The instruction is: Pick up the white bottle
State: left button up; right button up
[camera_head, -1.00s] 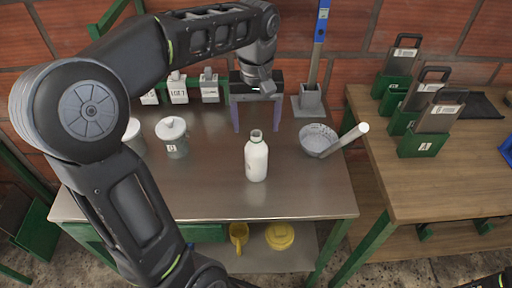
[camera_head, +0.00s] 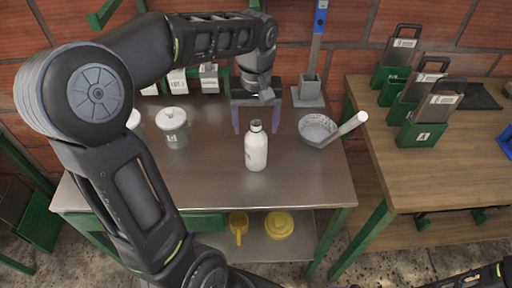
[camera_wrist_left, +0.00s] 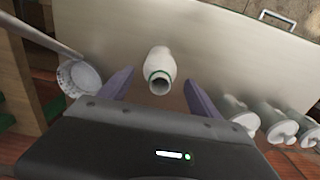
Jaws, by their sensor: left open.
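The white bottle (camera_head: 256,150) stands upright on the metal table (camera_head: 205,185), near its middle, with its mouth open. In the left wrist view the bottle (camera_wrist_left: 160,68) shows beyond and between the two fingers, its mouth towards the camera. My left gripper (camera_head: 256,131) is open, fingers pointing down, just behind the bottle in the head view. The left wrist view shows its fingers (camera_wrist_left: 158,88) apart with nothing held between them. Whether the fingers reach around the bottle's neck I cannot tell.
A speckled bowl (camera_head: 317,129) with a pale handle stands right of the bottle. A grey holder (camera_head: 309,91) with a blue-topped post is behind. The front of the table is clear.

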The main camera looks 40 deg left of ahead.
aim_at(256, 134)
pick_arm(q)
jog(key=shift+f, duration=1.9)
grip_shut()
